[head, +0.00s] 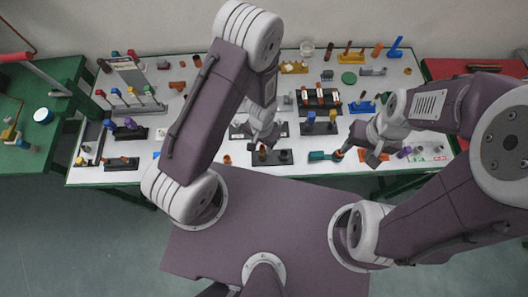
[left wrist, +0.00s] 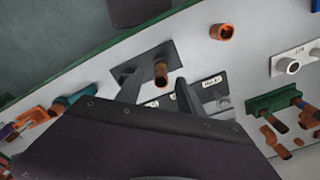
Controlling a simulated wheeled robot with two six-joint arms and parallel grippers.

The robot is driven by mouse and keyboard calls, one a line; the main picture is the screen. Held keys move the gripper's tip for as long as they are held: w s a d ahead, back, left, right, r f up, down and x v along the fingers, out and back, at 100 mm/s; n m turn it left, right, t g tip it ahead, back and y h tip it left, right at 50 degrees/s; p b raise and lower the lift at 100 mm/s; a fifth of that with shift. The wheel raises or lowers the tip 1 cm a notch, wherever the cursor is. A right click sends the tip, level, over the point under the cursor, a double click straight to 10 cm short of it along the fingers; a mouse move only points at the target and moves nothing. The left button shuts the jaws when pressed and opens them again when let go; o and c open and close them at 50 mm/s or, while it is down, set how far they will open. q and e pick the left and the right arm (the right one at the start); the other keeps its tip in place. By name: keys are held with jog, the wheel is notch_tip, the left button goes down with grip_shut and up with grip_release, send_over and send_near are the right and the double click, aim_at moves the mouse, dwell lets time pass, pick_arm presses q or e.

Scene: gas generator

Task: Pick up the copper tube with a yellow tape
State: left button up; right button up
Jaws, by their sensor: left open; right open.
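A copper tube (left wrist: 160,72) stands in a black holder plate (left wrist: 148,62) near the table's front edge. I cannot clearly make out yellow tape on it at this size. In the head view the tube (head: 262,153) shows small on its black holder. My left gripper (left wrist: 158,92) is open, with one finger on each side of the tube in the left wrist view; I cannot tell whether they touch it. It also shows just above the holder in the head view (head: 264,140). My right gripper (head: 372,152) is open and empty-looking over the table's right front.
A loose copper fitting (head: 227,159) lies left of the holder. A teal-handled tool (head: 318,155) lies to its right. Black racks with tubes (head: 318,97) stand behind. A green table (head: 30,150) and a red one (head: 450,68) flank the white table.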

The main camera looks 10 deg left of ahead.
aim_at(262, 152)
pick_arm(q)
jog(key=shift+a+f, duration=0.2)
jog(key=shift+f, duration=0.8)
jog(key=shift+w+a+r, duration=0.1)
jog(key=shift+a, duration=0.1)
jog(key=shift+f+b, duration=0.4)
jog(key=shift+b, duration=0.05)
jog(key=f+b, duration=0.2)
jog(key=f, duration=0.1)
jog(key=f+b, duration=0.1)
jog(key=b, duration=0.1)
jog(key=shift+d+f, duration=0.2)
jog(key=shift+d, duration=0.2)
jog(key=shift+a+r, duration=0.15)
jog(key=shift+c, duration=0.4)
grip_shut()
pick_arm(e)
notch_tip(262, 152, down, 6)
jog(key=shift+a, duration=0.35)
